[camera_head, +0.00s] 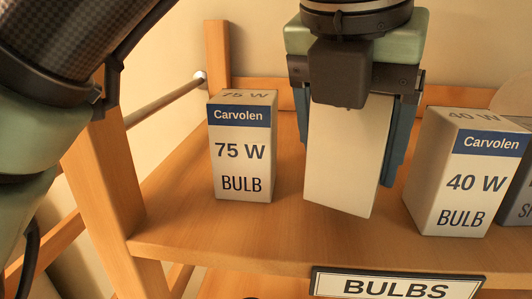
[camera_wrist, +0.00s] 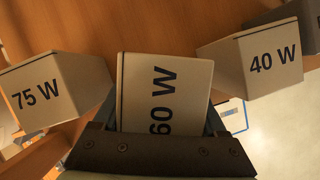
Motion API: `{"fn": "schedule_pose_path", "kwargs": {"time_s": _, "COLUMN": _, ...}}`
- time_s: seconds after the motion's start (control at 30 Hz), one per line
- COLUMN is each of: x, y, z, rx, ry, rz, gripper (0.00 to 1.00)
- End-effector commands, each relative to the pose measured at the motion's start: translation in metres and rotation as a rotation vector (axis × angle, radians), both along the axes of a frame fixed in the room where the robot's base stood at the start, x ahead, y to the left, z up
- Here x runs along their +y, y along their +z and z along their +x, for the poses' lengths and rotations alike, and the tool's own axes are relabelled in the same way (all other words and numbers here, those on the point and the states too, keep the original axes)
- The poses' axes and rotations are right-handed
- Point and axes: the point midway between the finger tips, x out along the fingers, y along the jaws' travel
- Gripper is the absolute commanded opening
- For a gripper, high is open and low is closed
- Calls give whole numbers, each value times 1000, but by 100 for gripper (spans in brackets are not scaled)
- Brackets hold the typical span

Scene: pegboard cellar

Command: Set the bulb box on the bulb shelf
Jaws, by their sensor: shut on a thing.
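My gripper (camera_head: 350,115) points down over the shelf and is shut on a cream bulb box (camera_head: 338,160). The held box turns a blank face to the head view. Its top reads 60 W in the wrist view (camera_wrist: 150,95), between my fingers (camera_wrist: 165,125). The box is turned a little relative to the shelf's front edge. Its lower end is at or very near the boards; I cannot tell whether it touches. The wooden bulb shelf (camera_head: 285,225) carries a BULBS sign (camera_head: 395,287) on its front.
A 75 W bulb box (camera_head: 242,150) stands to the left, also in the wrist view (camera_wrist: 60,90). A 40 W bulb box (camera_head: 460,185) stands close on the right, also in the wrist view (camera_wrist: 250,60). A grey box (camera_head: 517,200) is partly cut off at the far right. A wooden post (camera_head: 105,185) stands at left.

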Motion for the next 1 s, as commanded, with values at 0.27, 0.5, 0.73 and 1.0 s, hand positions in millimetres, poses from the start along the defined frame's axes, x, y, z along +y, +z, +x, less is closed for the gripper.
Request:
{"fn": "schedule_pose_path", "kwargs": {"time_s": 0.27, "x": 0, "y": -20, "z": 0, "rx": 0, "ry": 2, "rz": -1, "gripper": 18}}
{"fn": "schedule_pose_path", "kwargs": {"time_s": 0.5, "x": 0, "y": -23, "z": 0, "rx": 0, "ry": 1, "rz": 0, "gripper": 18}}
{"fn": "schedule_pose_path", "kwargs": {"time_s": 0.73, "x": 0, "y": -23, "z": 0, "rx": 1, "ry": 1, "rz": 1, "gripper": 100}}
{"fn": "schedule_pose_path", "kwargs": {"time_s": 1.0, "x": 0, "y": -20, "z": 0, "rx": 0, "ry": 1, "rz": 0, "gripper": 100}}
